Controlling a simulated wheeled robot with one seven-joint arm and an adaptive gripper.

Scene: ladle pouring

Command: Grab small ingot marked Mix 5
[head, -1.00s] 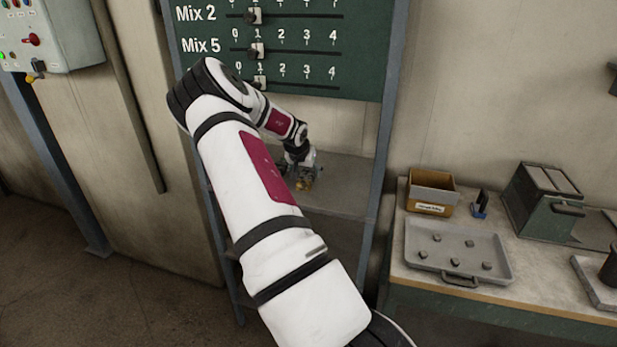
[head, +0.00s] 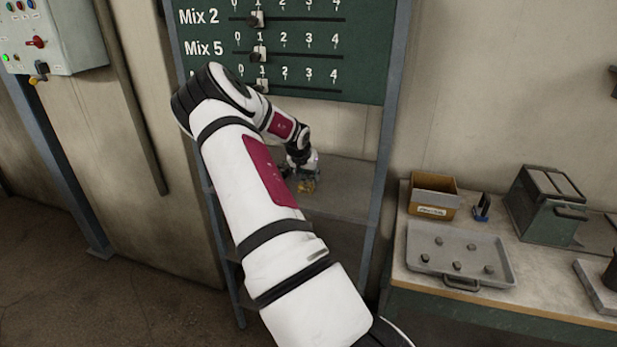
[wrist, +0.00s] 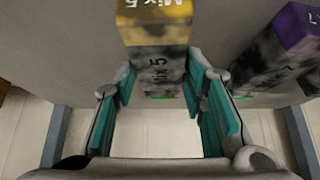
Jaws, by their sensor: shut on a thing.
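The small ingot marked Mix 5 (wrist: 156,75) has a yellow top and a grey, mottled body with dark lettering. It stands in the upper middle of the wrist view. My gripper (wrist: 160,88) has teal pads on either side of its body and is shut on it. In the head view my gripper (head: 302,168) is low over the grey shelf (head: 345,190), under the green board. A small yellow patch of the ingot (head: 306,187) shows just below the gripper there. The rest of it is too small to make out.
A purple-topped ingot (wrist: 285,45) stands close on the right in the wrist view. The green board (head: 360,60) with sliders hangs above the shelf. Blue-grey posts (head: 385,150) flank the shelf. A bench at right holds a tray (head: 480,240) and a box (head: 432,195).

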